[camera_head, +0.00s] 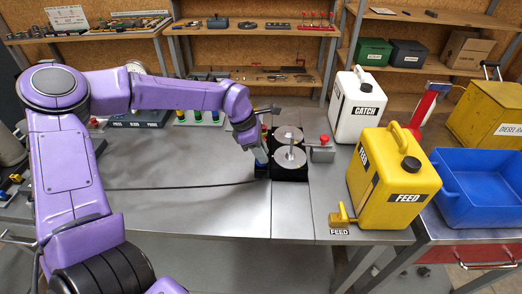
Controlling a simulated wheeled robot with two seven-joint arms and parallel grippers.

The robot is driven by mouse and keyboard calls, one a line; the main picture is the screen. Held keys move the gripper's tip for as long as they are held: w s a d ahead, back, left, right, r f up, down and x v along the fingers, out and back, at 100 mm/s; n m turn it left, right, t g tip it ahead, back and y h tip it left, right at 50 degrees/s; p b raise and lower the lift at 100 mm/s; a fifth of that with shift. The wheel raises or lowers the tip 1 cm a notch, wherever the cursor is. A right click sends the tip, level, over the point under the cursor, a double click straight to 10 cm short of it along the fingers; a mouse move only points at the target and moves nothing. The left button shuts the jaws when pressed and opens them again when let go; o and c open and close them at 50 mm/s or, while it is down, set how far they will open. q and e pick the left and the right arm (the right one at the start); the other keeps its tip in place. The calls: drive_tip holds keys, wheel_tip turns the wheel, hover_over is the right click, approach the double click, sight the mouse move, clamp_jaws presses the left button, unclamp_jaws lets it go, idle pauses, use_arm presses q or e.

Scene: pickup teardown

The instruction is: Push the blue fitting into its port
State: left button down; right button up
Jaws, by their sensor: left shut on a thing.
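My left arm reaches in from the left, and its gripper (259,153) is low at the left side of a black unit (290,174) with two round silver discs. The gripper is shut on the blue fitting (262,163), of which only a small blue part shows beside the unit. The port itself is hidden by the gripper and the fitting, so I cannot tell how deep the fitting sits. A thin black hose (180,187) runs across the table to the unit's lower left. My right gripper is not in view.
Right of the unit are a small grey box with a red knob (324,139), a white CATCH can (356,105), a yellow FEED can (392,178) and a blue bin (480,185). The metal table's front middle (200,215) is mostly clear.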

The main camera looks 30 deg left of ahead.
use_arm(q)
drive_tip(key=shift+f, duration=0.15)
idle(0.5)
drive_tip(key=c, duration=0.8)
unclamp_jaws()
drive_tip(key=b+v, duration=0.1)
drive_tip(key=v, duration=0.9)
drive_tip(key=shift+r, duration=0.3)
